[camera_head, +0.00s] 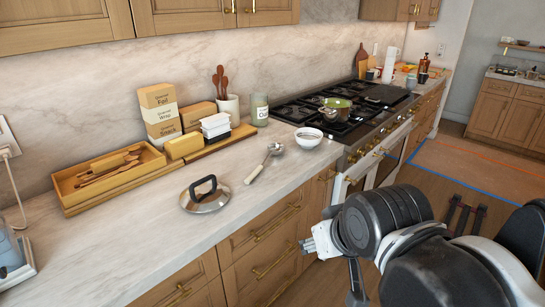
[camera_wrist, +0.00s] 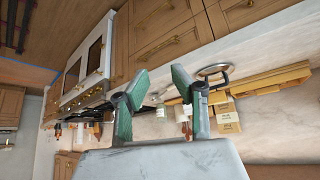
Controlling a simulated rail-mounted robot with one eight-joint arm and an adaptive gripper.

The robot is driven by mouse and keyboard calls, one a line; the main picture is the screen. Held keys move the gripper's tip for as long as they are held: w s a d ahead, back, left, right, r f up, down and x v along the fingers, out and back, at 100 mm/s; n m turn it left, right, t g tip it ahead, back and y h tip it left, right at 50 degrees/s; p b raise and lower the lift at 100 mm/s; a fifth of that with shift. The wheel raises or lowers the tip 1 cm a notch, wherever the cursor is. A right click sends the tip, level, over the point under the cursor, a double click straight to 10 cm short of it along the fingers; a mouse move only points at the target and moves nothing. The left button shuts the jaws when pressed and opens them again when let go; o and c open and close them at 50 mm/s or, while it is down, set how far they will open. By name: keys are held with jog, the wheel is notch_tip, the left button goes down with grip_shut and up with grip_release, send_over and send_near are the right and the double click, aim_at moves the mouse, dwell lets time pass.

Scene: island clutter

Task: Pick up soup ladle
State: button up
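The soup ladle (camera_head: 256,173) lies on the marble counter in the head view. It has a pale handle toward the front left and a metal bowl end toward the back right. It lies between a round metal lid and a white bowl, touching neither. I cannot make it out in the wrist view, where a finger may cover it. My gripper (camera_wrist: 161,77) shows there with its two dark green fingers apart and nothing between them. In the head view my arm is at the lower right, in front of the counter edge, apart from the ladle; my fingertips are not clear there.
The lid (camera_head: 205,204) with a black handle stands left of the ladle, the white bowl (camera_head: 308,138) right. Behind are a wooden tray (camera_head: 72,207), stacked boxes (camera_head: 160,113), a utensil crock (camera_head: 229,106) and a green canister (camera_head: 260,109). The stove (camera_head: 351,140) is farther right. The front-left counter is mostly clear.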

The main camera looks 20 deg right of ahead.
dwell(0.4)
jog(key=o, duration=0.5)
